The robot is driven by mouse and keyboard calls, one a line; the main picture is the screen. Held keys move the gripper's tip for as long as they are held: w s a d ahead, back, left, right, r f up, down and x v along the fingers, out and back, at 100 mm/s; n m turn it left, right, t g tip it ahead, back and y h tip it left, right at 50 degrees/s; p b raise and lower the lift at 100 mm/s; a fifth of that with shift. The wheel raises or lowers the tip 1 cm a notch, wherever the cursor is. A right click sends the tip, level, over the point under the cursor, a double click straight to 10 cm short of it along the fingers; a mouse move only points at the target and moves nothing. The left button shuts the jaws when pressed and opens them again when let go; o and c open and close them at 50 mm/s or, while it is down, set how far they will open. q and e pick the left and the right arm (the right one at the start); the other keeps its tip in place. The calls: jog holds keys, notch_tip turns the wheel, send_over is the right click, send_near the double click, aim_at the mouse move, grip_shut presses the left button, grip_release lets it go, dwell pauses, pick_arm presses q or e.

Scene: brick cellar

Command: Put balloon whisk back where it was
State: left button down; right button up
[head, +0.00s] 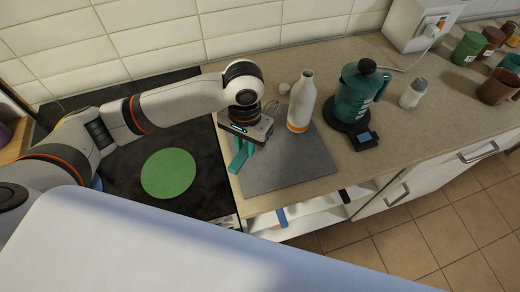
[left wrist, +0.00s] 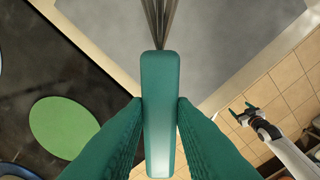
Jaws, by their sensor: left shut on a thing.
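The balloon whisk (left wrist: 161,95) has a smooth teal handle and thin metal wires. In the left wrist view the handle lies between the two teal fingers of my left gripper (left wrist: 161,110), which is shut on it. The wires run to the top edge of that view, and their far end is cut off. In the head view my left gripper (head: 241,158) is over the left part of a grey slab (head: 300,168) on the counter, and it largely hides the whisk. My right gripper (left wrist: 243,111) shows small in the left wrist view, above the tiled floor, open and empty.
A white bottle (head: 301,98) stands at the slab's back edge, close to my left gripper. To its right are a teal pot (head: 353,95) on a black base and a shaker (head: 412,93). A green disc (head: 168,172) lies on the black hob. The slab's front right is clear.

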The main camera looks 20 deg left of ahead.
pick_arm(q)
jog(key=f, duration=0.3)
jog(key=shift+s+a, duration=0.2)
jog(key=shift+s, duration=0.05)
notch_tip(320, 180, down, 4)
jog(key=shift+w+d+p, duration=0.15)
jog(key=shift+p, duration=0.35)
jog(key=shift+f, duration=0.35)
pick_arm(e)
jog(key=shift+s+r, duration=0.15)
jog(key=shift+r, duration=0.45)
pick_arm(q)
jog(key=c, duration=1.2)
grip_release()
jog(key=shift+f, duration=0.1)
jog(key=r, duration=0.3)
jog(key=r+b, duration=0.1)
jog(key=r, duration=0.7)
jog(key=shift+w+d+b, duration=0.1)
jog(key=shift+w+b, duration=0.3)
jog(key=shift+r, duration=0.65)
pick_arm(e)
jog(key=shift+a+f, duration=0.25)
jog(key=shift+f, duration=0.7)
